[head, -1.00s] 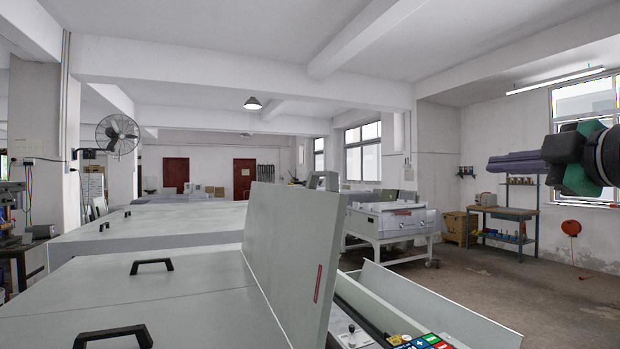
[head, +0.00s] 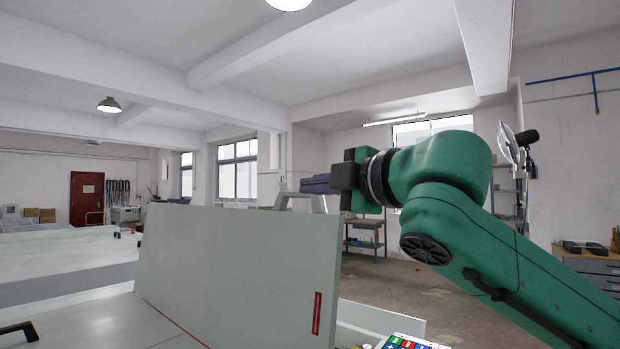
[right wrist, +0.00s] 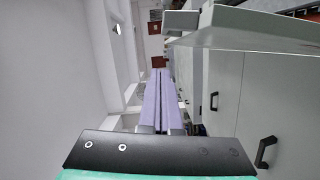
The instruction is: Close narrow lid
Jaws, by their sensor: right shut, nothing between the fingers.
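The narrow lid (head: 240,270) is a pale grey panel with a red label near its right edge. It stands raised, nearly upright, on the grey machine top. My right gripper (head: 303,184) has lavender fingers pressed together with nothing between them. In the head view it appears just above the lid's top edge, pointing left; I cannot tell whether they touch. In the right wrist view the shut fingers (right wrist: 158,75) point ahead, and a pale panel (right wrist: 245,32), likely the lid, is at upper right, apart from them. My left gripper is out of view.
A black handle (head: 18,333) lies on the flat machine top at lower left; black handles (right wrist: 264,151) also show in the right wrist view. A control panel with coloured buttons (head: 405,344) is right of the lid. A workbench (head: 590,270) stands far right.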

